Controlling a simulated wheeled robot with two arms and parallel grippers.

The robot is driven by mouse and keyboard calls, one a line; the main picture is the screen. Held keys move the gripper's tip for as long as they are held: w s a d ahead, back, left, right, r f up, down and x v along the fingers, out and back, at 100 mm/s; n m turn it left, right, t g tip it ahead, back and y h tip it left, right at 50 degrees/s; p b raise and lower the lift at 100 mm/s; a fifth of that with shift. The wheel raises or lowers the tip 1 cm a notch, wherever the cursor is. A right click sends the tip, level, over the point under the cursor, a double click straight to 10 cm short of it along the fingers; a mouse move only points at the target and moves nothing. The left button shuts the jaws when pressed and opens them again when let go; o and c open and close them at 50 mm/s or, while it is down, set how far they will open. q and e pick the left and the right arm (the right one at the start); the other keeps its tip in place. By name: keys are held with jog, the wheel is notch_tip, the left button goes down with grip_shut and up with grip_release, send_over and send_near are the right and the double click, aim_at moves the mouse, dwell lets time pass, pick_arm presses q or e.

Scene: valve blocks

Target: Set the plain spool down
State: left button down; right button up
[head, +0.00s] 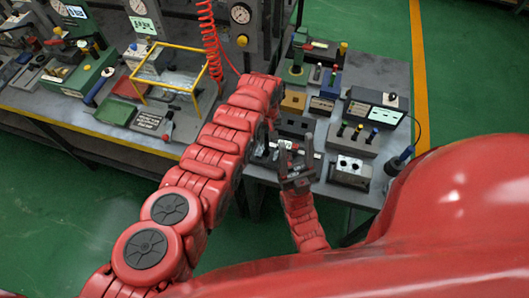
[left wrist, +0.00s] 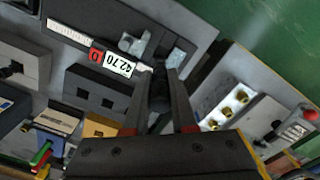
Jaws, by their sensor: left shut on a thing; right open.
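My left gripper (left wrist: 165,85) is shut on a dark, narrow cylindrical piece, which I take for the plain spool (left wrist: 158,95). The spool lies between the two fingers in the left wrist view, over or close to a grey unit (left wrist: 95,22) with a numeric display (left wrist: 118,64). I cannot tell whether the spool touches that unit. In the head view the left arm mostly hides the left gripper and the spool. My right gripper (head: 296,172) is open and empty, with its fingers pointing up near the bench's front edge.
A dark block (head: 293,125) with holes and an ochre block (head: 292,102) stand behind. A boxed instrument (head: 375,106) is farther right. Close free room is tight.

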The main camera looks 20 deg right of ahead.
aim_at(266, 146)
pick_arm(q)
notch_tip(266, 146, down, 6)
jog(key=b, duration=0.4)
jog(key=shift+a+r, duration=0.15)
jog(key=shift+b, duration=0.35)
jog(key=c, duration=0.7)
grip_release()
jog(key=shift+c, duration=0.2)
